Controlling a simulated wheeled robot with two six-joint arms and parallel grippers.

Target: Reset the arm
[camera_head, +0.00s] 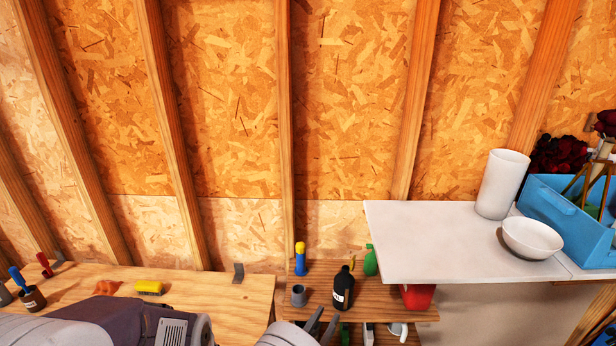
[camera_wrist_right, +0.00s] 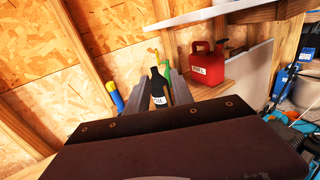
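My right gripper (camera_head: 324,316) shows at the bottom centre of the head view, low in front of the small wooden shelf. Its two grey fingers are apart and nothing is held between them. In the right wrist view the fingers (camera_wrist_right: 160,86) frame a black oil bottle (camera_wrist_right: 158,88) that stands beyond them. The bottle (camera_head: 343,288) stands upright on the shelf in the head view. Part of my left arm (camera_head: 120,322) crosses the bottom left of the head view; its gripper fingers cannot be seen.
The shelf (camera_head: 388,309) also bears a grey cup (camera_head: 298,295) and a blue-yellow bottle (camera_head: 300,260). A red can (camera_wrist_right: 207,65) stands below the white top (camera_head: 430,240), which bears a white cylinder (camera_head: 502,184) and bowl (camera_head: 532,238). A yellow brush (camera_head: 149,287) lies on the left bench (camera_head: 225,290).

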